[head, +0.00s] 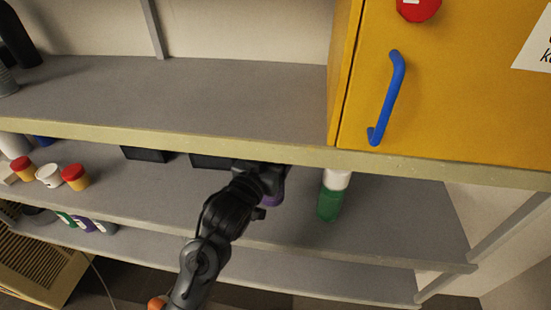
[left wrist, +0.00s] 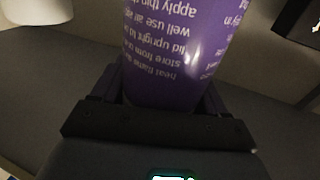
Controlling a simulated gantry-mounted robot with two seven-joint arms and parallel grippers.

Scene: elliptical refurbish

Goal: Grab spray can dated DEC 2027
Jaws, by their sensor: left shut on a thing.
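A purple spray can (left wrist: 185,45) with white printed text, upside down in the picture, fills the upper middle of the left wrist view. My left gripper (left wrist: 160,92) is shut on it, one finger on each side. No date can be read on the part of the can that shows. In the head view my left gripper (head: 270,180) is at the middle shelf under the upper shelf's edge, and only a little of the purple can (head: 273,199) shows beside it. A green and white can (head: 329,203) stands to its right. My right gripper is not in view.
The upper shelf edge (head: 230,146) runs just above my left gripper. Black boxes (head: 145,154) and red-lidded jars (head: 75,178) stand to the left on the middle shelf. A yellow cabinet (head: 450,110) with a blue handle is above right. The shelf right of the green can is clear.

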